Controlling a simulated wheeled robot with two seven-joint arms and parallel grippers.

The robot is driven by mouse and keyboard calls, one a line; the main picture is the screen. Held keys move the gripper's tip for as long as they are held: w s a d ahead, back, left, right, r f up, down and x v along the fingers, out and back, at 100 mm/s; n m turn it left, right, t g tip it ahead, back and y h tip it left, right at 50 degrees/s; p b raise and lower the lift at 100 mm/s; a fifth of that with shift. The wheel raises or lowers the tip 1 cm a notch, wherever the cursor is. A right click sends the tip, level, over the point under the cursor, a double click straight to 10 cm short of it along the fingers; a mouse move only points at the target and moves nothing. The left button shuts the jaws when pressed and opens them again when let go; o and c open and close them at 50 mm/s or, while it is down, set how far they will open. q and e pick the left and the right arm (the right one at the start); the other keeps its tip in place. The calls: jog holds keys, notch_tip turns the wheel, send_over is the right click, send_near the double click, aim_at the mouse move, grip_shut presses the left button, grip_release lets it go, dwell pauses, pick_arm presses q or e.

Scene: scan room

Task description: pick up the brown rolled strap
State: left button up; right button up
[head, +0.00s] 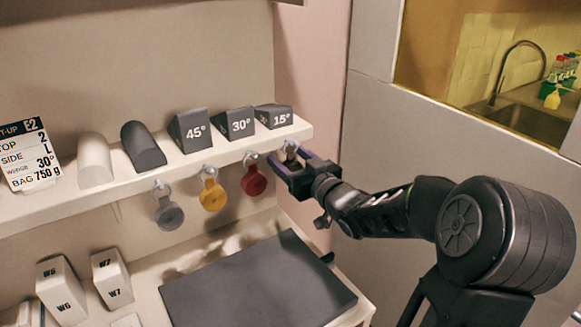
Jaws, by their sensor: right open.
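My right gripper (291,172) is at the right end of the shelf's row of hooks, just below the rightmost hook (290,148). Its jaws are open, and the two fingers reach toward the hook from the right. I cannot make out a brown rolled strap; anything hanging on that hook is hidden by the fingers. A grey rolled strap (170,214), a yellow rolled strap (212,196) and a red rolled strap (254,181) hang on the hooks to the left. My left gripper is not in view.
The shelf (225,148) carries dark wedges marked 45°, 30° and 15° (274,117), two rounded blocks and a sign (30,155). Below lie a dark flat pad (258,285) and white blocks marked W6 (62,290) and W7 (112,279). A wall panel stands at right.

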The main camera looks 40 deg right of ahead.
jog(key=shift+c, duration=0.6)
jog(key=c, duration=1.3)
